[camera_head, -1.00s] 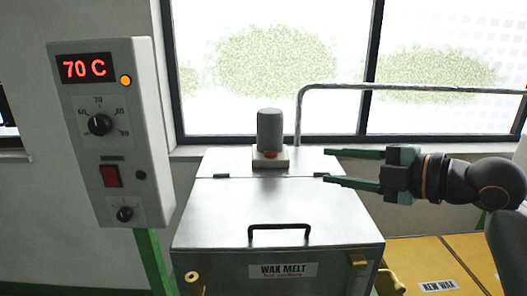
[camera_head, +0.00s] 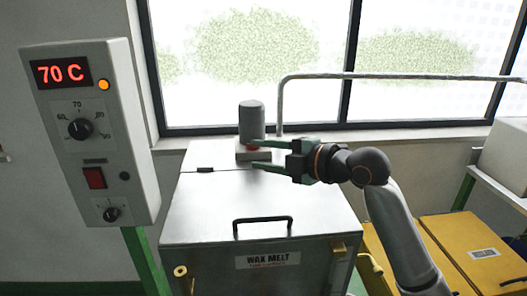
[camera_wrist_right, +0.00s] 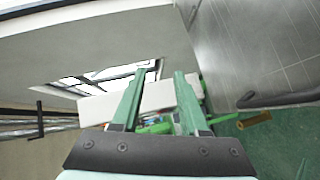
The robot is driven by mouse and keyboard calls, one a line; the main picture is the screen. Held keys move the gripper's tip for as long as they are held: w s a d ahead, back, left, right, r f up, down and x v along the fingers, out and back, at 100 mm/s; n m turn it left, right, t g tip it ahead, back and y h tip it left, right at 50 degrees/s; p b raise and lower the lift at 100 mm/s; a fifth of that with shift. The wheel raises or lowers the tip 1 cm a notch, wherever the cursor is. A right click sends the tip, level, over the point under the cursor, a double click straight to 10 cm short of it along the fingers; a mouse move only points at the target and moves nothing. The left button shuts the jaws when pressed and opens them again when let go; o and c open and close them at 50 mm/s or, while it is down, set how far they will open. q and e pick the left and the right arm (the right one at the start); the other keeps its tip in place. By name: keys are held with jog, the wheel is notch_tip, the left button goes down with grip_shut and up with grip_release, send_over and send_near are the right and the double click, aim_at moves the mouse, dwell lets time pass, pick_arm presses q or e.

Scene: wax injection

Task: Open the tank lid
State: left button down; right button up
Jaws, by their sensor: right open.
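The wax tank (camera_head: 225,265) is a steel box labelled WAX MELT in the head view. Its lid (camera_head: 215,210) lies flat and shut, with a black bar handle (camera_head: 262,222) near the front edge. My right gripper (camera_head: 254,167) comes in from the right, open and empty. Its fingers point left over the rear of the lid, near the hinge line and behind the handle; their height above the lid is hard to judge. In the wrist view, the right gripper (camera_wrist_right: 158,75) has nothing between its fingers, and a dark bar (camera_wrist_right: 285,99) like the handle shows at right. My left gripper is not in view.
A grey cylinder (camera_head: 251,120) on a small base stands behind the lid, close to my upper finger. A control box (camera_head: 90,150) reading 70 C is at left. A bent pipe (camera_head: 400,76) runs before the window. Yellow boxes (camera_head: 470,235) sit at right.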

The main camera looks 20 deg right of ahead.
grip_shut()
dwell(0.4)
dwell(1.1)
